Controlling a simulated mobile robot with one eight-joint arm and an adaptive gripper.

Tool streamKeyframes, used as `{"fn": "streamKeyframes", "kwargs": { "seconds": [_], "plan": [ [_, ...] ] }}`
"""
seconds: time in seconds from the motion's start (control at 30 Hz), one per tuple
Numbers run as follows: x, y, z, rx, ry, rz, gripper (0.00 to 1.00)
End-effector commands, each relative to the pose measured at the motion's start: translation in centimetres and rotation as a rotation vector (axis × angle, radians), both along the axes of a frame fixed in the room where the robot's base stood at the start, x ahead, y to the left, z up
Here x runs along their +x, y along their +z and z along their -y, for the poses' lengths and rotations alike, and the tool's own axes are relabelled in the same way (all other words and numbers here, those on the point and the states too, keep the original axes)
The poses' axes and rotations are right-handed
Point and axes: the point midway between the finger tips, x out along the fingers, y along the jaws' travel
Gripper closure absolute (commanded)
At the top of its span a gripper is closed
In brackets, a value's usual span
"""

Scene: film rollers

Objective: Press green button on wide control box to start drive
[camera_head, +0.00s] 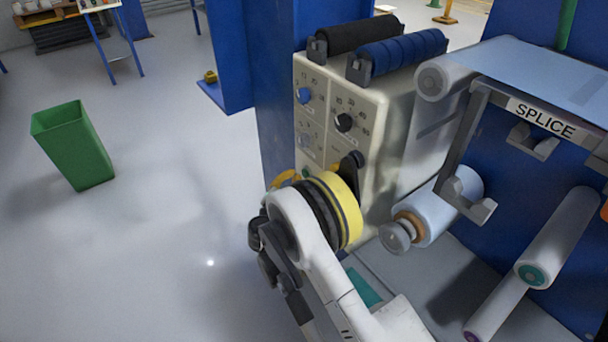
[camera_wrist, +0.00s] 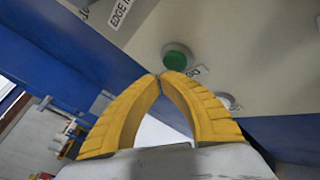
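The wide beige control box (camera_head: 337,95) stands on blue framework in the head view, with a blue knob, a black knob and small dials on its face. Its lower face fills the top of the wrist view. A round green button (camera_wrist: 177,57) in a grey ring shows there. My gripper (camera_wrist: 160,76) has two yellow fingers whose tips meet, with nothing between them. The tips appear just below the green button in the picture; I cannot tell whether they touch it. In the head view my wrist hides the lower part of the box face.
A white round button (camera_wrist: 227,101) sits partly behind the right finger. Black (camera_head: 352,36) and blue (camera_head: 403,49) rollers lie on top of the box. A splice table (camera_head: 540,75) and film rollers stand to the right. A green bin (camera_head: 75,145) stands on open floor at left.

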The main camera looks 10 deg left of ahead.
Motion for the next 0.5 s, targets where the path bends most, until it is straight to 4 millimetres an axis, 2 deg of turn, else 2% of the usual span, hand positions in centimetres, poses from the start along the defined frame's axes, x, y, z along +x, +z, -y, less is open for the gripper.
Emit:
{"fn": "streamKeyframes", "kwargs": {
  "seconds": [0.5],
  "plan": [
    [-3.3, 0.0, -2.8, 0.000, 0.001, 0.000, 1.00]
  ]
}}
